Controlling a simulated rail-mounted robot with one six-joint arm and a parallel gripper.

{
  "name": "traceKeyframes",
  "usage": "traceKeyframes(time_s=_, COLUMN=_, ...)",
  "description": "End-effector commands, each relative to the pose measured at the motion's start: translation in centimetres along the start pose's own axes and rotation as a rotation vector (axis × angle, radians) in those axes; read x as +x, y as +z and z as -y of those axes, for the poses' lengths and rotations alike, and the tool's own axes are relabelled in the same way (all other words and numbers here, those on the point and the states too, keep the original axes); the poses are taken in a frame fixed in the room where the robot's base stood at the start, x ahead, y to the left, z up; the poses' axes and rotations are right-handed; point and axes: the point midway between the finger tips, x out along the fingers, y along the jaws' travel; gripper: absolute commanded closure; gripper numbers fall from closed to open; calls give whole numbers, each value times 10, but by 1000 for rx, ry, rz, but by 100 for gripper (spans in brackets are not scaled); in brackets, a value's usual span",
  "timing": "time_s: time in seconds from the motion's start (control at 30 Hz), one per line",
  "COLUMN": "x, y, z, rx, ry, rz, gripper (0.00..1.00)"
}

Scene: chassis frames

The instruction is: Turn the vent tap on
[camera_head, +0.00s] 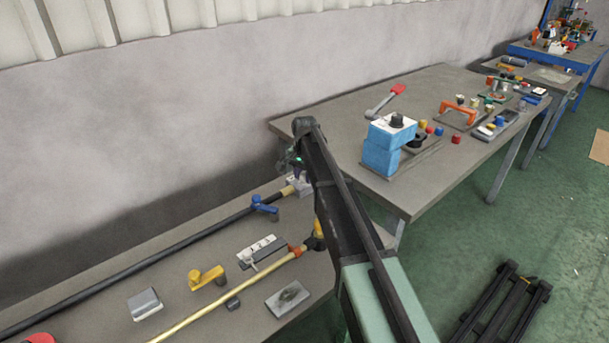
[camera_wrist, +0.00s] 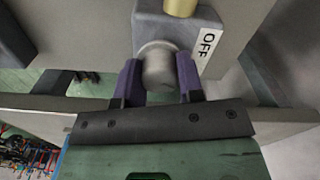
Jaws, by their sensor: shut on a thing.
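The vent tap shows in the wrist view as a grey block (camera_wrist: 172,30) with a round grey knob (camera_wrist: 158,66) and a brass-coloured pipe (camera_wrist: 181,7) at the top. A white label reading OFF (camera_wrist: 208,42) is beside the knob. My gripper (camera_wrist: 158,78) has its two purple fingers on either side of the knob and is shut on it. In the head view my arm reaches to a pale block (camera_head: 304,190) at the end of the black pipe; my gripper (camera_head: 298,172) is just above it, partly hidden by my arm. The knob cannot be made out there.
Along the near bench are a blue-handled valve (camera_head: 263,204), a yellow handle (camera_head: 206,277), a white switch strip (camera_head: 261,250), a yellow pipe (camera_head: 222,303) and a grey plate (camera_head: 288,297). A second bench (camera_head: 330,120) with a blue block (camera_head: 385,147) stands behind my arm.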

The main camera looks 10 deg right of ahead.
Motion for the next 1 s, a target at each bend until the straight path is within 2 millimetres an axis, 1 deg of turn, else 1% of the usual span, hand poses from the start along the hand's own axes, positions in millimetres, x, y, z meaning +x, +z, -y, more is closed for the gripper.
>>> traceKeyframes(time_s=0.2, x=0, y=0, z=0, rx=155, ry=0, rz=0, gripper=89)
traceKeyframes(time_s=0.4, x=0, y=0, z=0, rx=251, ry=0, rz=0, gripper=89)
traceKeyframes(time_s=0.63, x=0, y=0, z=0, rx=300, ry=1, rz=0, gripper=89)
traceKeyframes(time_s=1.0, x=0, y=0, z=0, rx=307, ry=1, rz=0, gripper=89)
